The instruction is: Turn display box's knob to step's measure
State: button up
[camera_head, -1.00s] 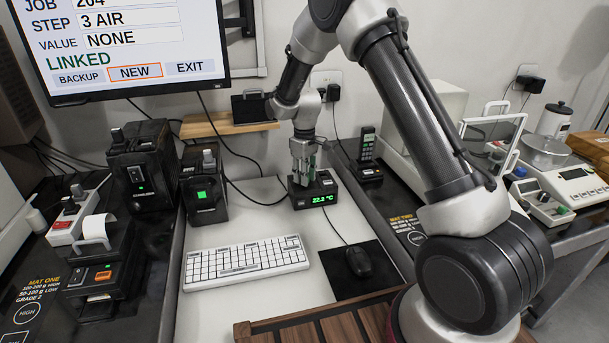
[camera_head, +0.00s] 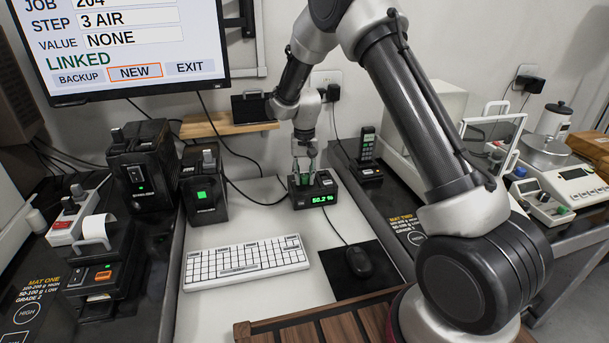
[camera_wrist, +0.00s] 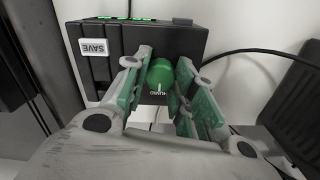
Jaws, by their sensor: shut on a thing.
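The display box (camera_head: 314,189) is a small black box at the back of the white desk, and its green digits read about 50.2 %. In the wrist view the box (camera_wrist: 190,42) shows a SAVE button (camera_wrist: 94,47) and a green knob (camera_wrist: 160,76) with a white mark. My gripper (camera_head: 304,172) reaches down onto the box top; in the wrist view its green-padded fingers (camera_wrist: 162,90) are shut on the knob, one on each side. The monitor (camera_head: 135,40) shows STEP 3 AIR, VALUE NONE and LINKED, with NEW outlined in orange.
A white keyboard (camera_head: 246,258) and a black mouse (camera_head: 358,262) lie in front of the box. A handset in a cradle (camera_head: 367,155) stands to its right, and a black device with a green light (camera_head: 203,190) to its left. Cables run behind.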

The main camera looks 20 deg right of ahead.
aim_at(305, 176)
jog(key=m, duration=1.1)
jog(key=shift+m, duration=0.4)
dwell(0.3)
jog(key=o, duration=1)
jog(key=shift+o, duration=0.2)
notch_tip(305, 176, up, 12)
